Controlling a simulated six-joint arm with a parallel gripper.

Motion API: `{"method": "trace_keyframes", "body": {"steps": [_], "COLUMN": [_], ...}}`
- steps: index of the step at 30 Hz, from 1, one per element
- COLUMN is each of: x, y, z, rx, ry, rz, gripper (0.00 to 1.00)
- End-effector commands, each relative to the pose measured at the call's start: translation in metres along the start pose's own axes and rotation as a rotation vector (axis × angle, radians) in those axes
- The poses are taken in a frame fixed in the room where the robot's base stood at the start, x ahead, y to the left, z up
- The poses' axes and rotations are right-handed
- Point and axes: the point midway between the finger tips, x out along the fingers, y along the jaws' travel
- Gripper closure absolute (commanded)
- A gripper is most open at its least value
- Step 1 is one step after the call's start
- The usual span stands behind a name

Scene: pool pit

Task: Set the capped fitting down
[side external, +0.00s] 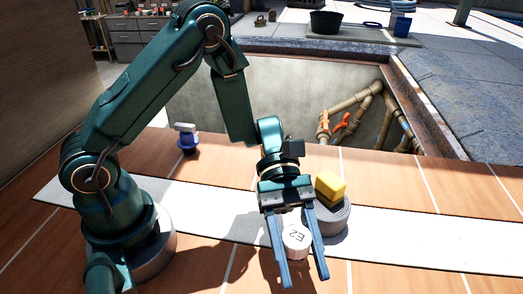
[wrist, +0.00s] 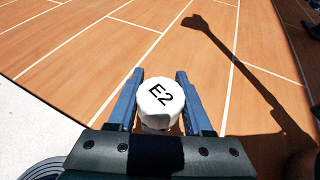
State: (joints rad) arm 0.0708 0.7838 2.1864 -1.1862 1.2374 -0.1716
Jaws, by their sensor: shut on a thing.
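The capped fitting (side external: 296,241) shows as a white round cap marked E2. It sits between the two blue fingers of my gripper (side external: 305,280), which is shut on it. In the wrist view the cap (wrist: 160,104) faces the camera between the fingers, with the gripper (wrist: 160,73) reaching past it. The part under the cap is mostly hidden. The gripper points down over the orange-brown floor, in front of the pale strip. I cannot tell how far the fitting is from the floor.
A yellow block (side external: 331,186) sits on a grey coiled roll (side external: 330,216), just right of my gripper. A blue fitting with a grey top (side external: 188,137) stands near the pit edge. Behind is an open pit with pipes (side external: 350,103). The floor ahead (wrist: 260,50) is clear.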

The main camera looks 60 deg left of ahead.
Motion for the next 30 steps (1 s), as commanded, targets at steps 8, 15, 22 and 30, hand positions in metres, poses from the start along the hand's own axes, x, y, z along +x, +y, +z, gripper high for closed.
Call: {"method": "trace_keyframes", "body": {"steps": [8, 15, 22, 30], "x": [0.035, 0.045, 0.051, 0.051], "y": [-0.001, -0.001, -0.001, 0.000], "z": [-0.005, -0.027, -0.043, -0.043], "rx": [-0.001, -0.006, -0.002, -0.001], "ry": [0.001, 0.001, 0.001, 0.001], "rz": [-0.002, -0.001, -0.001, 0.000], "gripper": [1.00, 1.00, 1.00, 1.00]}}
